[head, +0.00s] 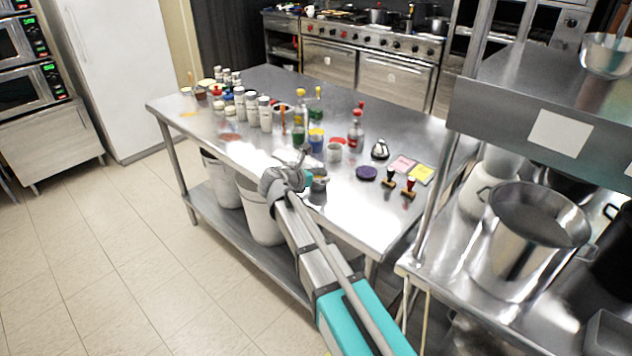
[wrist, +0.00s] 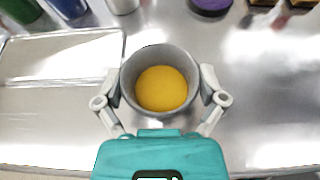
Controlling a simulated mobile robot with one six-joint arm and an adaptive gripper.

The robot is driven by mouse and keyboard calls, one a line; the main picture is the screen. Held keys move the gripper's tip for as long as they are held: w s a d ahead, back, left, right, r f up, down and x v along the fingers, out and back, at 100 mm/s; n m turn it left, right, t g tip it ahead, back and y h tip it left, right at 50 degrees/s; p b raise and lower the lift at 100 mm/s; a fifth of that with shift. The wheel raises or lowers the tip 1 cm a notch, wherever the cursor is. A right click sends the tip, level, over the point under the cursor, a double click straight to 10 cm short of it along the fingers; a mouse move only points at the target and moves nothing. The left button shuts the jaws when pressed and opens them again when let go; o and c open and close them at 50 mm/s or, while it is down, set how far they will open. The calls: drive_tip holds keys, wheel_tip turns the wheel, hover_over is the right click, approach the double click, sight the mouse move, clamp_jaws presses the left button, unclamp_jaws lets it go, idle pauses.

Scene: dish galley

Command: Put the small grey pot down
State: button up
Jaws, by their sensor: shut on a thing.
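The small grey pot (wrist: 160,54) is round, with a yellow filling (wrist: 161,88) inside. In the wrist view it sits upright between the two fingers of my gripper (wrist: 161,100), which is shut on it from both sides. In the head view my gripper (head: 300,178) is over the near edge of the steel table (head: 352,212), with the pot (head: 320,183) partly hidden at its fingers. I cannot tell whether the pot's base touches the table.
A flat metal tray (wrist: 62,62) lies left of the pot. Beyond stand another grey pot (head: 334,153), a purple disc (head: 366,173), stamps (head: 408,188) and several bottles. Bare steel shows right of the pot. A shelf unit with a big pot (head: 525,240) stands at right.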

drive_tip(key=shift+f, duration=0.4)
drive_tip(key=o, duration=1)
drive_tip(key=shift+c, duration=0.2)
drive_tip(key=shift+r, duration=0.1)
drive_tip(key=shift+r, duration=0.2)
drive_tip(key=p+v, duration=0.4)
drive_tip(key=v, duration=0.8)
drive_tip(key=shift+p, duration=0.3)
drive_tip(key=shift+f, duration=0.1)
